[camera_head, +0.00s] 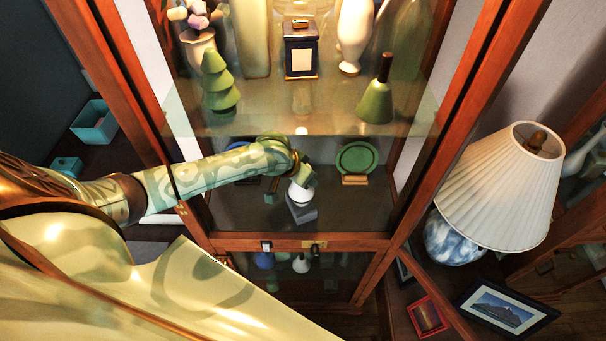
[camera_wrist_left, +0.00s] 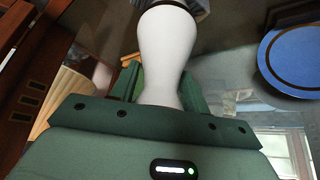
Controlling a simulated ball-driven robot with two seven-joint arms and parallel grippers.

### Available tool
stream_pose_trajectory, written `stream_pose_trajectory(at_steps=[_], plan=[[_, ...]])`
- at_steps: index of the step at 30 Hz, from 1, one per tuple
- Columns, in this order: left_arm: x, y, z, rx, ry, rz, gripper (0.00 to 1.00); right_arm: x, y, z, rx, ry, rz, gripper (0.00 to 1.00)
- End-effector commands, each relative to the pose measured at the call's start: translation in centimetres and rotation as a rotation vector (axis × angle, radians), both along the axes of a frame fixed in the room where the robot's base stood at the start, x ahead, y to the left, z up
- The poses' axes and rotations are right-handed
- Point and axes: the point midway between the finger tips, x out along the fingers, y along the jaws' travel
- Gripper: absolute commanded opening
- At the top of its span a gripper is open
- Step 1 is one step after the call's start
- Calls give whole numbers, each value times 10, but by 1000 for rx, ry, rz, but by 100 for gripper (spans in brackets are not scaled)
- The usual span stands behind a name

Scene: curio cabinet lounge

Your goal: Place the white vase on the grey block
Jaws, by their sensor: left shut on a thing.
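My left gripper (camera_head: 303,181) reaches into the cabinet and is shut on the white vase (camera_head: 298,194). In the left wrist view the white vase (camera_wrist_left: 167,50) stands between the green fingers, with a dark band at its far end. In the head view the vase is partly hidden by the gripper. The grey block (camera_head: 303,214) sits on the lower shelf, directly below the vase in the picture. I cannot tell whether the vase touches the block. My right gripper is in neither view.
A green plate (camera_head: 356,158) on a stand is right of the gripper. A blue plate (camera_wrist_left: 294,60) shows in the left wrist view. The glass shelf above holds a green bell (camera_head: 375,102) and a green tree figure (camera_head: 218,88). Wooden cabinet posts frame the opening.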

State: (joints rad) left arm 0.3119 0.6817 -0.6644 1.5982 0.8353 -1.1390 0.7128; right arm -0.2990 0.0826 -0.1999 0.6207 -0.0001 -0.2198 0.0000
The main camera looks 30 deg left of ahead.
Motion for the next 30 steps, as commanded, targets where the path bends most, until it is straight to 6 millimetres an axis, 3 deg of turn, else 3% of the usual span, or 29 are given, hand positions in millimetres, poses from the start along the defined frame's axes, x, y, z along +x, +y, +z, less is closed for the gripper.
stream_pose_trajectory(at_steps=[4, 5, 7, 16, 20, 30], plan=[[0, 0, -2, 0, 0, 1, 14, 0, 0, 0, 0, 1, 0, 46], [0, 0, -3, 1, 1, 1, 49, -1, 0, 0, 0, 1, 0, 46], [0, 0, -2, 1, 0, 0, 68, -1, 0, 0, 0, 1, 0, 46], [0, 0, -1, 1, 0, 0, 68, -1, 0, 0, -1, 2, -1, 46], [-6, 2, 10, 1, 0, 0, 68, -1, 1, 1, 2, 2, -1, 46], [-87, 16, 9, 1, 5, -1, 68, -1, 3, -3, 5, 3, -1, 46]])
